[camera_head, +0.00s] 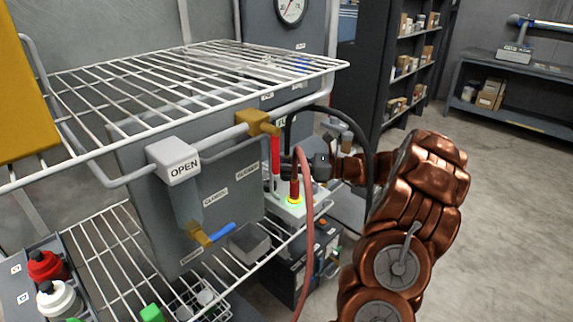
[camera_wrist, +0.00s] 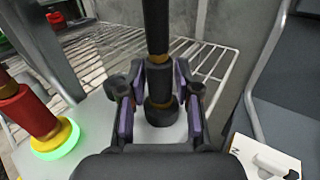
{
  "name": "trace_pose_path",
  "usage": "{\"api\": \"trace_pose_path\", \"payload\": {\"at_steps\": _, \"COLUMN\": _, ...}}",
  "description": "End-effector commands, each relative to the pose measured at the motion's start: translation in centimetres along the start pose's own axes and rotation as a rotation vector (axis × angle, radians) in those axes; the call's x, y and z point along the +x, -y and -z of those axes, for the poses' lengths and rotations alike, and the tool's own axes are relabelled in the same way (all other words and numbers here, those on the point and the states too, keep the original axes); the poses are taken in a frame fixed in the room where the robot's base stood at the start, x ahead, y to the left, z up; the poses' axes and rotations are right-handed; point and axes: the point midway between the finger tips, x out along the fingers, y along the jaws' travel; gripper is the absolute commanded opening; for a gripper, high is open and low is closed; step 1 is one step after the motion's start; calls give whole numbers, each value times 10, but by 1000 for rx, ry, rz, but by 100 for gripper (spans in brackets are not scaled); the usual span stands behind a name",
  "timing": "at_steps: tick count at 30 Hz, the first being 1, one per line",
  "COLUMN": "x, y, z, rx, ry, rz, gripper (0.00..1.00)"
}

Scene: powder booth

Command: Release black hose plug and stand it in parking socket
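The black hose plug (camera_wrist: 160,108) stands upright between the fingers of my gripper (camera_wrist: 161,85) in the wrist view, with its black hose rising out of the top. The fingertips close in on both sides of the plug, and its foot meets the pale block top. In the head view my gripper (camera_head: 318,166) is beside the red plug, and the black hose (camera_head: 369,150) arcs over it; the black plug is largely hidden there. The red hose plug (camera_wrist: 22,108) stands in a socket with a glowing green ring (camera_wrist: 58,142). I cannot make out the parking socket for certain.
A wire rack (camera_head: 200,75) spans above the grey panel. A valve marked OPEN (camera_head: 180,165) and a blue-handled valve (camera_head: 215,237) are on the left. Open floor (camera_head: 500,190) lies to the right.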

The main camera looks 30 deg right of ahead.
Motion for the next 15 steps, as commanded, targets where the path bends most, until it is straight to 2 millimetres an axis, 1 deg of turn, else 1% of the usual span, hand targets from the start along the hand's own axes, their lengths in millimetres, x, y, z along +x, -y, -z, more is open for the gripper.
{"api": "trace_pose_path", "payload": {"at_steps": 1, "x": 0, "y": 0, "z": 1, "rx": 1, "ry": -1, "rz": 0, "gripper": 41}}
{"api": "trace_pose_path", "payload": {"at_steps": 4, "x": 0, "y": 0, "z": 1, "rx": 1, "ry": -1, "rz": 0, "gripper": 51}}
{"api": "trace_pose_path", "payload": {"at_steps": 12, "x": 0, "y": 0, "z": 1, "rx": 1, "ry": -1, "rz": 0, "gripper": 51}}
{"api": "trace_pose_path", "payload": {"at_steps": 15, "x": -4, "y": 0, "z": 1, "rx": 1, "ry": -1, "rz": 1, "gripper": 51}}
